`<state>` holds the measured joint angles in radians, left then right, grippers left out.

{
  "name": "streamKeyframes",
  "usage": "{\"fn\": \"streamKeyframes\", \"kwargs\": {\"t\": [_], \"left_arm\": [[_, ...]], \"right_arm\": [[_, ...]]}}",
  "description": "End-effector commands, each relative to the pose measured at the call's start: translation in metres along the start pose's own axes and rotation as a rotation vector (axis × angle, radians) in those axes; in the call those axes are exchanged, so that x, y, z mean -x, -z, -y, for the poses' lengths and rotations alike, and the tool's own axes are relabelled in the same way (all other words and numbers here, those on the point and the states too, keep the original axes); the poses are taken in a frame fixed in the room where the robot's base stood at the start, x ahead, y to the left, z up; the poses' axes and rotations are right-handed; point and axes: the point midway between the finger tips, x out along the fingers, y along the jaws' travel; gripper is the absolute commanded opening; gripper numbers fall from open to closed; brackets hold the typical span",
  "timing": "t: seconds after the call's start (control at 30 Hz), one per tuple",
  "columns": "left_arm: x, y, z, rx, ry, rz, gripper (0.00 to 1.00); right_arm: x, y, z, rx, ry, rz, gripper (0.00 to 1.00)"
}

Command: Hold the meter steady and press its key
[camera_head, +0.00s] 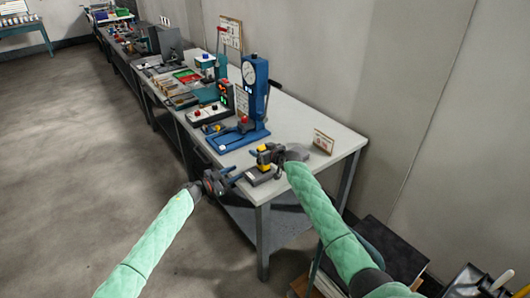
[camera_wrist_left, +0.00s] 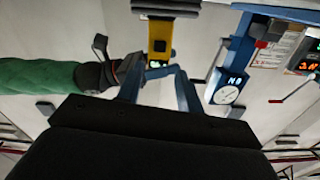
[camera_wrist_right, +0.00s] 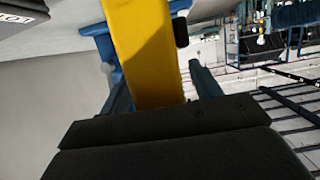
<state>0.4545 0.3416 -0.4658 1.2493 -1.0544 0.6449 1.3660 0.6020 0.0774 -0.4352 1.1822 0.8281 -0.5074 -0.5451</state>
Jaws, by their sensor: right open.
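The yellow meter (camera_head: 264,168) is at the near corner of the white table. In the left wrist view the meter (camera_wrist_left: 159,30) shows a small dark key and a lit display. My right gripper (camera_head: 268,156) is open at the meter. In the right wrist view the yellow body (camera_wrist_right: 145,50) passes between its blue fingers; I cannot tell whether they touch it. My left gripper (camera_head: 228,179) is open and empty, just off the table edge, left of the meter. Its spread blue fingers (camera_wrist_left: 158,85) point toward the display end, apart from it.
A blue press with a round dial (camera_head: 250,75) stands behind the meter. A small framed card (camera_head: 323,141) stands at the right of the table (camera_head: 300,120). Control boxes and trays fill the table farther back. The floor at left is clear.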

Motion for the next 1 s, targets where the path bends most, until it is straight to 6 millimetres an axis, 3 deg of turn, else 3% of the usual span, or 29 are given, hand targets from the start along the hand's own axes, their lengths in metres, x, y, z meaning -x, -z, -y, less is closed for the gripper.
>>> {"fn": "streamKeyframes", "kwargs": {"t": [0.3,0.57,0.6,0.77,1.0], "left_arm": [[0.0000,0.0000,0.0000,0.000,0.000,0.000,0.36],[0.0000,0.0000,0.0000,0.000,0.000,0.000,0.36],[0.0000,0.0000,0.0000,0.000,0.000,0.000,0.32],[0.0000,0.0000,0.0000,0.000,0.000,0.000,0.01],[0.0000,-0.0001,0.0000,0.000,0.000,0.000,0.00]], "right_arm": [[-0.0023,-0.0007,-0.0002,0.000,0.000,0.001,0.64],[-0.0021,-0.0008,-0.0002,0.000,-0.001,0.001,0.13],[-0.0021,-0.0008,-0.0002,0.000,-0.001,0.001,0.09],[-0.0021,-0.0008,-0.0003,0.000,-0.001,0.001,0.09],[-0.0020,-0.0010,-0.0003,0.000,-0.001,0.001,0.09]]}}
